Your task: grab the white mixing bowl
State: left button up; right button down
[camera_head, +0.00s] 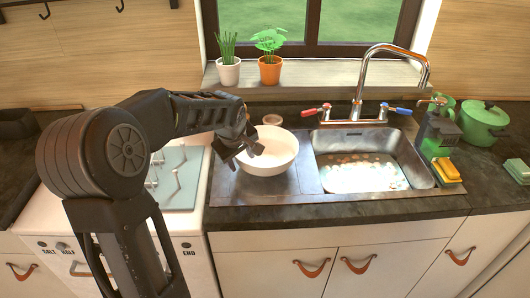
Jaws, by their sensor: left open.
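The white mixing bowl (271,158) stands upright on the metal drainboard (305,185), left of the sink basin. My left arm comes in from the left, and its gripper (246,150) is at the bowl's left rim. The gripper overlaps the left part of the bowl in the picture and hides some of the rim. The jaws are open; I cannot tell whether a finger is inside the bowl or touching it. My right gripper does not show.
The sink (365,172) holds water, with a tall faucet (372,75) behind it. A small jar (273,118) stands behind the bowl. Potted plants (270,70) stand on the sill. A green pot (483,122) and sponges (447,170) are at the right. The stove (180,178) is left.

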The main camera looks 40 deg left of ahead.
pick_arm(q)
jog(key=shift+w+a+f, duration=0.1)
jog(key=shift+w+f, duration=0.15)
jog(key=shift+f, duration=0.3)
jog(key=shift+c, duration=0.3)
grip_shut()
jog(key=shift+r, duration=0.1)
dwell(1.0)
